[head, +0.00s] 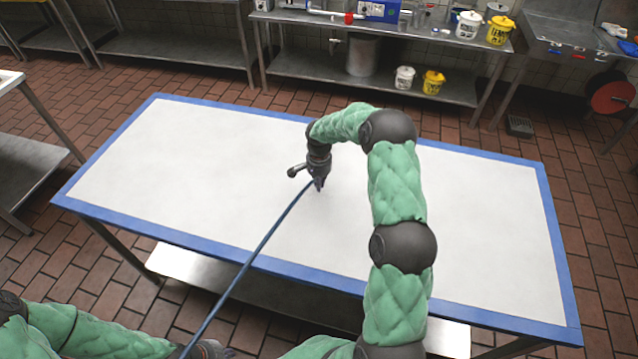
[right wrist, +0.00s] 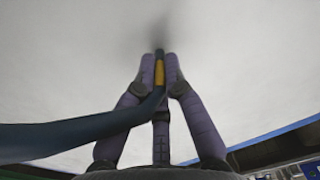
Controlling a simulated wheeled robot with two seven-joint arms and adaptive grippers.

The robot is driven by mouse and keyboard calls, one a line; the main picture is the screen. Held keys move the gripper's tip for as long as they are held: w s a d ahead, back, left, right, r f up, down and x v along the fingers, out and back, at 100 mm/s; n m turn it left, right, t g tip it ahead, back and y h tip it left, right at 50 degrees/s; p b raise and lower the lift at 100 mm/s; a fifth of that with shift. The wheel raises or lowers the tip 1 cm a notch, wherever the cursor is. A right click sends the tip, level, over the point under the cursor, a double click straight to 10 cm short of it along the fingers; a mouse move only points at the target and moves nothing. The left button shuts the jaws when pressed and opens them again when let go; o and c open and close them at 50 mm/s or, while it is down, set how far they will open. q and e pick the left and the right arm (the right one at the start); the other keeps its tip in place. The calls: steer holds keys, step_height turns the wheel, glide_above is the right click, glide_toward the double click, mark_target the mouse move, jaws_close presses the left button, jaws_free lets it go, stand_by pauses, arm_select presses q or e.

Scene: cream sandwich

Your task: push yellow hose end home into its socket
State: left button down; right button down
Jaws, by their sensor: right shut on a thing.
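My right gripper (head: 319,186) points down close over the white table top, near its middle. In the right wrist view its fingers (right wrist: 160,75) are shut on the yellow hose end (right wrist: 159,72). The dark blue hose (head: 258,250) runs from it toward the lower left; it also crosses the left of the right wrist view (right wrist: 70,135). My left gripper (head: 212,350) is at the bottom edge of the head view, beside the hose's lower stretch. Its fingers are too small and cut off to tell their state. I cannot make out a socket in either view.
The blue-edged table (head: 160,190) is otherwise bare. A steel shelf (head: 380,85) behind it carries a blue box (head: 380,10), white and yellow tubs and a steel pot (head: 363,56). A red reel (head: 611,97) is at the far right.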

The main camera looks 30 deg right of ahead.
steer(key=shift+r, duration=0.1)
steer(key=c, duration=1.3)
jaws_free()
steer(key=shift+f, duration=0.2)
steer(key=shift+r, duration=0.1)
